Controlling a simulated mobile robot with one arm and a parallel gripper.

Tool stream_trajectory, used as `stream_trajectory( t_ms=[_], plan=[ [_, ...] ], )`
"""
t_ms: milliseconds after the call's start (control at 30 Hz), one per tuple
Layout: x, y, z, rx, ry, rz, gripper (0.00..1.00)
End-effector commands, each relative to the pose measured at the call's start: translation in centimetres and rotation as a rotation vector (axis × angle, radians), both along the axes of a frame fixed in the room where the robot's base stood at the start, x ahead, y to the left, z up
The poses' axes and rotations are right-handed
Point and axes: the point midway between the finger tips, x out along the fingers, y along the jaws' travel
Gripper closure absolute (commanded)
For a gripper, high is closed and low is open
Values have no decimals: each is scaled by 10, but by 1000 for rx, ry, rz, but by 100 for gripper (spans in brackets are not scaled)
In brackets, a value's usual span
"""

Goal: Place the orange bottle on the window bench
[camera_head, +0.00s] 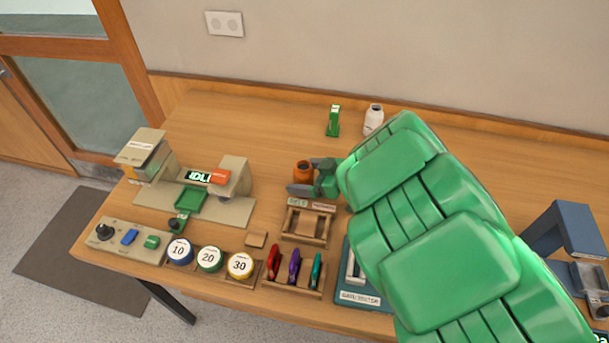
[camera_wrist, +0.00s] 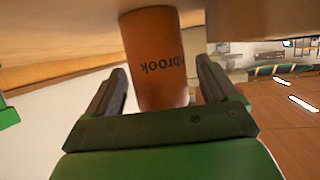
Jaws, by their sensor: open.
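The orange bottle (camera_head: 302,169) stands on the wooden bench top (camera_head: 235,125), near its middle. In the wrist view the bottle (camera_wrist: 155,58) appears upside down, with dark lettering ending in "brook". My gripper (camera_head: 304,178) is open, with one finger on each side of the bottle. In the wrist view my gripper (camera_wrist: 162,90) shows a gap between each finger and the bottle. My green arm hides part of the bench to the right. I cannot tell whether this bench is the window bench.
A green dispenser (camera_head: 333,120) and a white bottle (camera_head: 373,119) stand behind the orange bottle. A wooden tray (camera_head: 307,222) lies in front of it. A beige machine (camera_head: 236,178) is at left, a blue stand (camera_head: 562,226) at right. The back left is clear.

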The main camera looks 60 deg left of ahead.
Motion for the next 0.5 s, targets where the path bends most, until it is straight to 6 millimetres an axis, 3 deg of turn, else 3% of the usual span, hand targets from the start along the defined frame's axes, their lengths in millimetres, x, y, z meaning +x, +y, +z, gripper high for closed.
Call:
stream_trajectory(
  t_ms=[233,500],
  plan=[
    [4,-5,6,1,-1,-1,14],
    [27,-39,21,-2,-2,-3,14]
  ],
)
